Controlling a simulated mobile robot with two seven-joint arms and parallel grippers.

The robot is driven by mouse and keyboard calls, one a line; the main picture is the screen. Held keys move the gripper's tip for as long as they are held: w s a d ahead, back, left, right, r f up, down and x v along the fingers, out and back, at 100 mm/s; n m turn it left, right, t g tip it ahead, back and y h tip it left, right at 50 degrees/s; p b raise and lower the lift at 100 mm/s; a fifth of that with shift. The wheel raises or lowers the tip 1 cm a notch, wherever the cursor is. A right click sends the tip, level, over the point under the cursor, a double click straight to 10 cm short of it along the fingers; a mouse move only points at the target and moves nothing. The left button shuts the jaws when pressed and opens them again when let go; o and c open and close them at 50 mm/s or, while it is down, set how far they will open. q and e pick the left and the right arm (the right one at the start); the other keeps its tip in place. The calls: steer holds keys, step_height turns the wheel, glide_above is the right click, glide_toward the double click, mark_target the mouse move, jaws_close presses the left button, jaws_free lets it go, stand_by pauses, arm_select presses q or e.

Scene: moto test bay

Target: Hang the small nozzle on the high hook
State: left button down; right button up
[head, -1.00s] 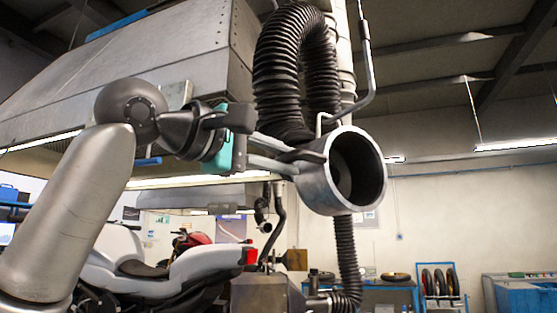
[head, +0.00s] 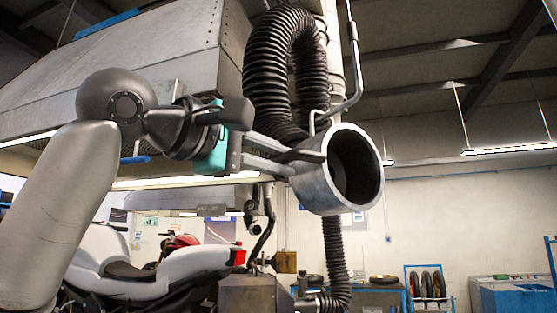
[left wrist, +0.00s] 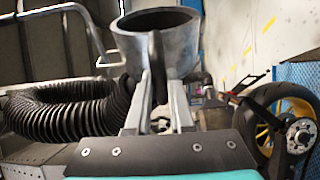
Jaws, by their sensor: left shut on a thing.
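The nozzle (head: 312,187) is a short grey metal cylinder with a dark open mouth turned to the right, at the middle of the head view. My left gripper (head: 290,157) reaches it from the left and is shut on its dark tab. In the left wrist view the nozzle (left wrist: 183,57) stands beyond the fingers, with the tab between them. A bent metal rod, apparently the high hook (head: 353,70), comes down by the post and ends at the nozzle's upper left edge. I cannot tell whether they touch. My right gripper is not in view.
A black corrugated hose (head: 268,60) arches behind the nozzle, close to the fingers. A large grey metal hood (head: 150,60) hangs above my left arm. A white motorcycle (head: 155,275) stands below. The space right of the nozzle looks clear.

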arm_select(q)
steer(key=shift+f, duration=0.15)
steer(key=c, duration=0.8)
jaws_free()
steer(key=shift+s, duration=0.1)
steer(key=shift+o, duration=0.5)
steer(key=shift+a, duration=0.1)
steer(key=b+v, duration=0.5)
steer(key=v, duration=1)
